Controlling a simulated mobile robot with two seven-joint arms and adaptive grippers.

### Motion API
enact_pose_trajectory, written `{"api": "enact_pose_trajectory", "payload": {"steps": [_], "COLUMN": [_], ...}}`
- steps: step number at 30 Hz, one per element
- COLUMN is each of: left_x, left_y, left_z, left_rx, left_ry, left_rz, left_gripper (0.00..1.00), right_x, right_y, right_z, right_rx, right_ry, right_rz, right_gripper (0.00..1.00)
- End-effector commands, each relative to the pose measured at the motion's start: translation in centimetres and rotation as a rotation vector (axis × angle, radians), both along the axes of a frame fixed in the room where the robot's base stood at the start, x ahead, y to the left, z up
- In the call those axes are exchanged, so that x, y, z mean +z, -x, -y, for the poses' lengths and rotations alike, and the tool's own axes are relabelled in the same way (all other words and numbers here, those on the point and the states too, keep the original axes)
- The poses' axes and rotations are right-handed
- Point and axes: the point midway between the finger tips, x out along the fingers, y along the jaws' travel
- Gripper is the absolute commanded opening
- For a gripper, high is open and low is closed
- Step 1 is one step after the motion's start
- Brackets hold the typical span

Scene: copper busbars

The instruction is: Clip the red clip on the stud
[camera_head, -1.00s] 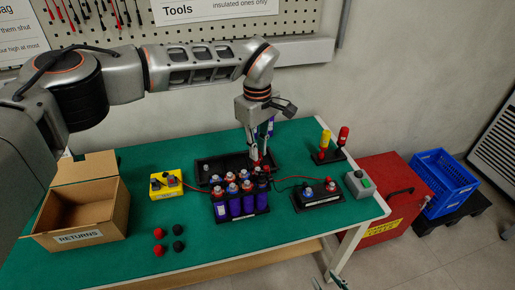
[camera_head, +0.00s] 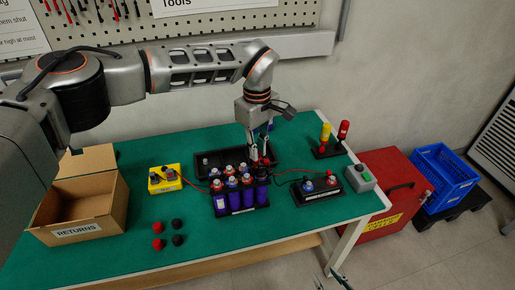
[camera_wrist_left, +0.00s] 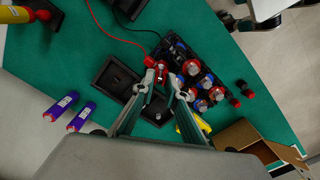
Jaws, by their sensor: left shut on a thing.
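My left gripper (camera_head: 259,154) points down at the back right of the battery pack (camera_head: 235,212). In the left wrist view its fingers (camera_wrist_left: 168,78) come in from below, shut on the red clip (camera_wrist_left: 151,62), with the red lead (camera_wrist_left: 118,32) running off from it. The pack holds several purple cells with red and blue rings and metal studs on top; it shows in the wrist view (camera_wrist_left: 207,92) right beside the fingers. Whether the clip touches a stud is unclear. Fingertips of my right gripper (camera_head: 331,282) show at the bottom edge, apart and empty.
A black tray (camera_head: 205,165) lies behind the pack. A yellow block (camera_head: 165,179) and an open returns box (camera_head: 100,205) are to the left. A black terminal unit (camera_head: 318,190) and grey button box (camera_head: 360,177) are right. Red and black caps (camera_head: 158,244) lie in front.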

Motion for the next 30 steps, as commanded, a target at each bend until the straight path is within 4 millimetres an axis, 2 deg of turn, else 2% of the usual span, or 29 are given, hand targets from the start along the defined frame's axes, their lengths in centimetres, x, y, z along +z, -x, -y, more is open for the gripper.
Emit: {"api": "enact_pose_trajectory", "payload": {"steps": [8,9,11,22,30], "left_x": [-0.8,-0.7,-0.7,-0.5,1.7], "left_y": [0.0,0.0,0.0,0.0,0.0], "left_z": [0.0,0.0,0.0,0.0,0.0], "left_rx": [-0.001,-0.001,0.000,0.000,0.000], "left_ry": [0.000,0.000,0.000,0.000,0.000], "left_rz": [0.000,0.000,0.000,0.000,0.001], "left_gripper": [0.00,0.21,0.32,0.32,0.32], "right_x": [0.0,0.0,0.0,-0.2,1.3], "right_y": [-0.1,-0.1,-0.1,0.1,0.0], "right_z": [0.0,0.0,0.0,0.0,0.0], "right_rx": [0.000,0.000,0.000,0.000,0.000], "right_ry": [0.000,0.000,-0.001,0.001,0.001], "right_rz": [0.003,0.003,0.003,-0.004,-0.002], "right_gripper": [0.33,0.33,0.33,0.33,0.33]}}
